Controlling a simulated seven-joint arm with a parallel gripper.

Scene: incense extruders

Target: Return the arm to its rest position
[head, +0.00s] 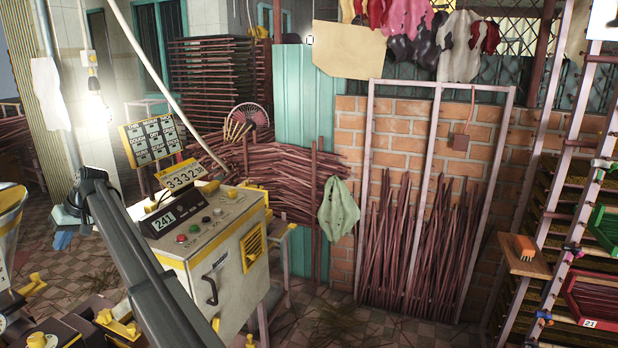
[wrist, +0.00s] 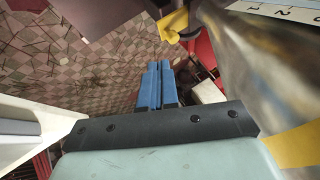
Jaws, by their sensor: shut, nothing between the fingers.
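My gripper (wrist: 157,88) shows in the wrist view as two blue fingers side by side, shut with nothing between them. Tiled floor (wrist: 95,65) lies beyond the fingertips. In the head view my dark arm rises from the bottom to a bend at the left. Blue fingers (head: 62,240) show just below that bend, small and partly hidden, over the floor left of the control cabinet (head: 225,250).
In the wrist view a blurred metallic surface (wrist: 240,50) is close on the right, with a yellow part (wrist: 172,25) near it. The cabinet stands right beside my arm. Racks (head: 560,200) stand at the far right. Floor (head: 350,325) before the brick wall is fairly open.

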